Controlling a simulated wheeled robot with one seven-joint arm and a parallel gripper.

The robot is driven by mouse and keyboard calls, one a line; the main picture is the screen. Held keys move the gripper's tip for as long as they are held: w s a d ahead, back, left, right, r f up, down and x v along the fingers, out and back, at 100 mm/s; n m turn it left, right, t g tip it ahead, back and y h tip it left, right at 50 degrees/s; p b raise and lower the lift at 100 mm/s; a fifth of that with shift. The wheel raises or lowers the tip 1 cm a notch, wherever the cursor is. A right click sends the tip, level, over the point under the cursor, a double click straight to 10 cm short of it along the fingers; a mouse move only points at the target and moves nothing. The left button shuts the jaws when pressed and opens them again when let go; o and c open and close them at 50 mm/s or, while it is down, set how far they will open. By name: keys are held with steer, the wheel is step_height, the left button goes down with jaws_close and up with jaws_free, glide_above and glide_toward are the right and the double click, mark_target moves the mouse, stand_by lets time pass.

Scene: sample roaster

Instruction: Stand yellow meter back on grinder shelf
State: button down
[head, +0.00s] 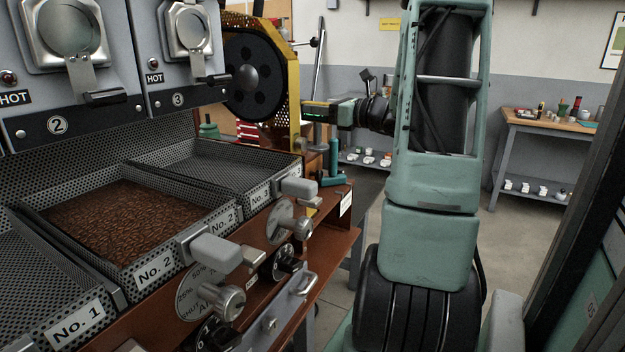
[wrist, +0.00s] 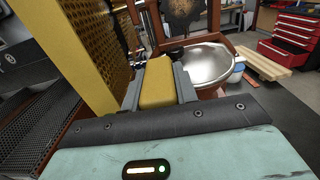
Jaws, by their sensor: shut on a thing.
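The yellow meter (wrist: 157,84) shows in the wrist view as a yellow block between the two dark fingers of my gripper (wrist: 159,76). My gripper is shut on it and holds it beside a yellow perforated panel. In the head view my gripper (head: 318,112) reaches left past the roaster's end, close to the yellow guard. I cannot pick out the grinder shelf for certain in either view.
The yellow perforated guard (head: 291,92) stands close to my gripper; it fills the left of the wrist view (wrist: 85,45). A round metal pan (wrist: 208,64) lies just beyond the fingers. A red tool chest (wrist: 294,40) and a wooden-topped bench (head: 550,122) stand farther off.

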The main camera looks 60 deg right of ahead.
step_height(320, 180, down, 15)
steer(key=b, duration=0.1)
stand_by(0.3)
steer(key=shift+f, duration=0.1)
steer(key=c, duration=1.1)
jaws_free()
steer(key=s, duration=0.8)
steer(key=s+d, duration=0.1)
steer(key=s, duration=0.3)
steer(key=shift+b, duration=0.4)
